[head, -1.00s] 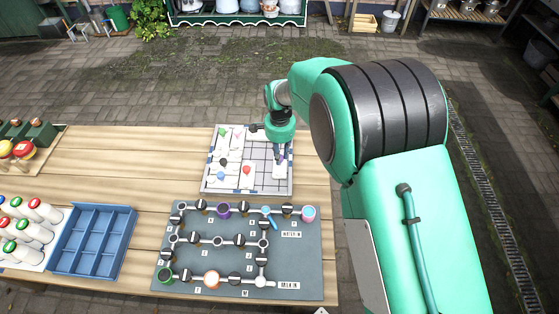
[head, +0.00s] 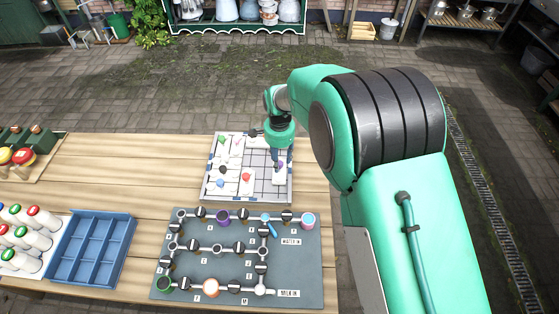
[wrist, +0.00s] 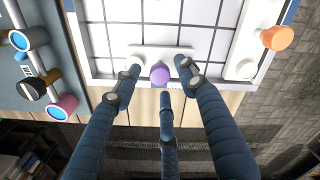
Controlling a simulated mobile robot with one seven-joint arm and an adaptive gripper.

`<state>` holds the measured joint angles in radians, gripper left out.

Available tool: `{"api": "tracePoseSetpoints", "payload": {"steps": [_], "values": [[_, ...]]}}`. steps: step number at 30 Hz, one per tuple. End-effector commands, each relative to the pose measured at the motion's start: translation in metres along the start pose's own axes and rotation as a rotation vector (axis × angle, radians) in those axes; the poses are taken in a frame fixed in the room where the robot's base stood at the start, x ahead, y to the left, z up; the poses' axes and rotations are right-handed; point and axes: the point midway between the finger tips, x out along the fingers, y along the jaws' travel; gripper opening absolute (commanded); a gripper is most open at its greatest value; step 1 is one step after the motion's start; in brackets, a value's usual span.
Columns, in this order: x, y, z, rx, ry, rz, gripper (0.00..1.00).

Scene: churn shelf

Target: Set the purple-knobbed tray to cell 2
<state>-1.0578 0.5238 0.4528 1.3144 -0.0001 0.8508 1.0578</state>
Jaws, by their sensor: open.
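The purple-knobbed tray is a small white plate (head: 279,179) on the right part of the gridded white board, near its front edge in the head view. Its round purple knob (wrist: 160,74) shows in the wrist view, on the plate's near side. My gripper (head: 281,158) is low over this tray. In the wrist view its blue fingers (wrist: 159,68) are spread, one tip on each side of the knob and a third finger behind it. They hold nothing that I can see. I cannot read any cell numbers.
Trays with green, pink, black and red knobs (head: 246,177) fill the board's left part. Free grid cells lie beyond the purple tray. A grey pipe panel (head: 200,260) lies in front. A blue divided box (head: 92,248) and bottles stand at left. An orange knob (wrist: 277,38) is nearby.

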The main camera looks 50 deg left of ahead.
Motion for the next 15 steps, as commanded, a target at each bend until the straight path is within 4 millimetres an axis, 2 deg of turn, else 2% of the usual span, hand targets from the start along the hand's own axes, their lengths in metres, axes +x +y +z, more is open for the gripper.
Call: {"api": "tracePoseSetpoints", "payload": {"steps": [8, 15], "values": [[-0.033, 0.0, 0.0, 0.0, 0.001, -0.001, 0.42], [-0.073, -0.001, -0.001, 0.0, 0.002, -0.003, 0.42]]}}
